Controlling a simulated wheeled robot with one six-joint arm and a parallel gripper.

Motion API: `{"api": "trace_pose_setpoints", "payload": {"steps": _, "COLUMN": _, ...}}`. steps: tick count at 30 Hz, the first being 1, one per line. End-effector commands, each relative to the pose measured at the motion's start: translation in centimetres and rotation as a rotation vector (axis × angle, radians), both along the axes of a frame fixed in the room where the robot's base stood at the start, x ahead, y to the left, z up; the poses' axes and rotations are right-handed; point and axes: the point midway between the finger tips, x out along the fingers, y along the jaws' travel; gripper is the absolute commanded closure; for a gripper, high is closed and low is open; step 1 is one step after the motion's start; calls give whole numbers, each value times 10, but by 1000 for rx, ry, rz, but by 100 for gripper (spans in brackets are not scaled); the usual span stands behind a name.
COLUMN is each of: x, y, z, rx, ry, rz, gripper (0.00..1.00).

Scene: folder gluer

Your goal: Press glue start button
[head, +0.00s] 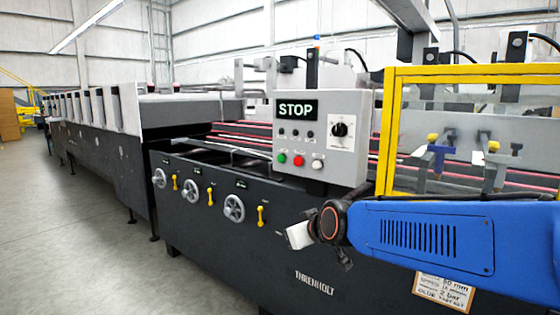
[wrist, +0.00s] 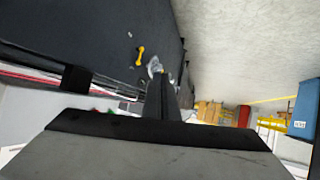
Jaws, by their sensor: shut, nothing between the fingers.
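The grey control box (head: 352,110) stands on the machine's near side with a lit STOP display (head: 296,109). Below the display are a green button (head: 282,158), a red button (head: 298,160) and a white button (head: 317,165). A black rotary knob (head: 339,129) is at the right. No readable label singles out the glue start button. My gripper (wrist: 163,82) is shut and empty in the wrist view, its fingers together as one dark bar. In the head view my wrist end is below the box, apart from the buttons; the fingers are hard to make out there.
The dark machine side (head: 230,240) carries handwheels (head: 234,208) and yellow levers (head: 261,216) left of my wrist. A yellow guard frame (head: 388,130) rises right of the box, behind my blue arm. Grey floor (head: 90,240) is clear at the left.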

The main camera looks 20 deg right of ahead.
Motion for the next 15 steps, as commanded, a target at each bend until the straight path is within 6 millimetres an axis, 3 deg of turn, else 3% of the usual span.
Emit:
{"api": "trace_pose_setpoints", "payload": {"steps": 1, "x": 25, "y": 6, "z": 8, "rx": -10, "ry": -52, "rz": 7, "gripper": 100}}
{"api": "trace_pose_setpoints", "payload": {"steps": 6, "x": 100, "y": 22, "z": 45, "rx": -58, "ry": -262, "rz": 0, "gripper": 100}}
{"api": "trace_pose_setpoints", "payload": {"steps": 15, "x": 204, "y": 38, "z": 93, "rx": -194, "ry": -595, "rz": -108, "gripper": 100}}
